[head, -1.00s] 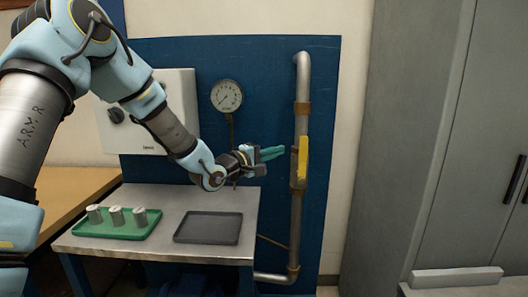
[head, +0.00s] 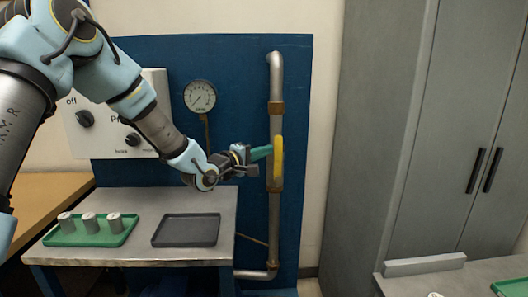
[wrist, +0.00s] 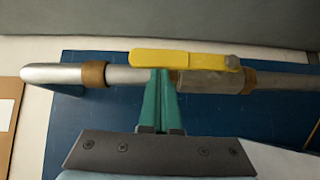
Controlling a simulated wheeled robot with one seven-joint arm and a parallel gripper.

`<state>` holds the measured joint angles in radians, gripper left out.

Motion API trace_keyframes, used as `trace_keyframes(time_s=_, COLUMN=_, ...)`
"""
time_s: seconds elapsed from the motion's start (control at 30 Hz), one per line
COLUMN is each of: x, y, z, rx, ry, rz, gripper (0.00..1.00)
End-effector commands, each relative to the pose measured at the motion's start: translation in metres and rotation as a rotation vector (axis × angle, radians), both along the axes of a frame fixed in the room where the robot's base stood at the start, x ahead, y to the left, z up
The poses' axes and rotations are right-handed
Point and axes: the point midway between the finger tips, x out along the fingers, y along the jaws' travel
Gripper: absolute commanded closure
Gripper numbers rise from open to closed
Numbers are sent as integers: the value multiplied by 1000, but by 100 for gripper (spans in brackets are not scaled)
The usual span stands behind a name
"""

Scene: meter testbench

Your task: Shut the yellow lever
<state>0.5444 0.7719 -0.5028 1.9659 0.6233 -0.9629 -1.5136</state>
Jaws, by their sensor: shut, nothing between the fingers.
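The yellow lever (head: 278,158) stands upright, in line with the vertical grey pipe (head: 275,228) on the blue panel. In the wrist view the yellow lever (wrist: 180,60) lies lengthwise along the pipe, over the valve body (wrist: 208,80). My gripper (head: 266,152) is at the left side of the lever, near its middle. Its green fingers (wrist: 160,85) are together with nothing between them, and their tips reach the lever's edge. I cannot tell whether they touch it.
A pressure gauge (head: 200,96) and a white control box with knobs (head: 112,128) are on the panel. Below, a metal table (head: 140,250) bears a green tray (head: 70,240) with metal cylinders and an empty dark tray (head: 187,230). A grey cabinet (head: 390,130) stands right.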

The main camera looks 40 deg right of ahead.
Motion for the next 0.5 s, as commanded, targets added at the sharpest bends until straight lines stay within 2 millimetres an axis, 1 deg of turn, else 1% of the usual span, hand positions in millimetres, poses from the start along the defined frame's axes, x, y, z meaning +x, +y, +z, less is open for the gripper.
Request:
trace_keyframes(time_s=0.33, x=-6, y=-6, z=4, rx=40, ry=-37, rz=-5, gripper=100)
trace_keyframes(time_s=0.5, x=-12, y=-12, z=8, rx=94, ry=-84, rz=-7, gripper=100)
